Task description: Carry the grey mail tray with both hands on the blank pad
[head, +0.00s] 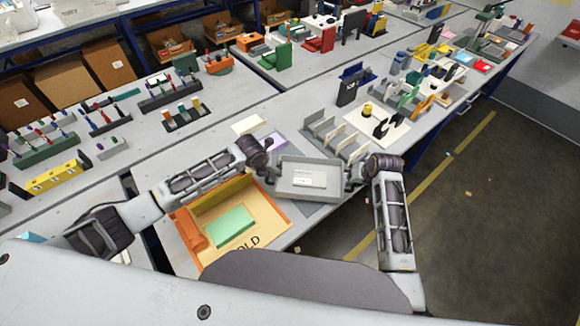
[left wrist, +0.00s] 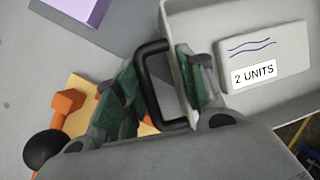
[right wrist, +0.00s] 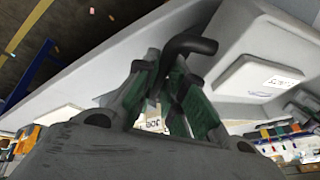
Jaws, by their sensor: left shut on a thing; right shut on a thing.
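The grey mail tray (head: 283,187) is held between my two grippers above the table's front edge in the head view. It holds a pale box (left wrist: 262,55) labelled "2 UNITS". My left gripper (left wrist: 160,95) is shut on the tray's black handle (left wrist: 146,72) on one side. My right gripper (right wrist: 165,75) is shut on the other black handle (right wrist: 190,44). The tray looks roughly level. A purple pad (head: 274,141) and a cream pad (head: 250,123) lie behind it; I cannot tell which, if either, is the blank pad.
An orange-edged yellow area (head: 190,215) with lettering ending in "OLD" and a green block (head: 231,226) lies left of the tray. A rack of grey dividers (head: 338,137) stands just behind it. The floor (head: 470,220) lies right of the table.

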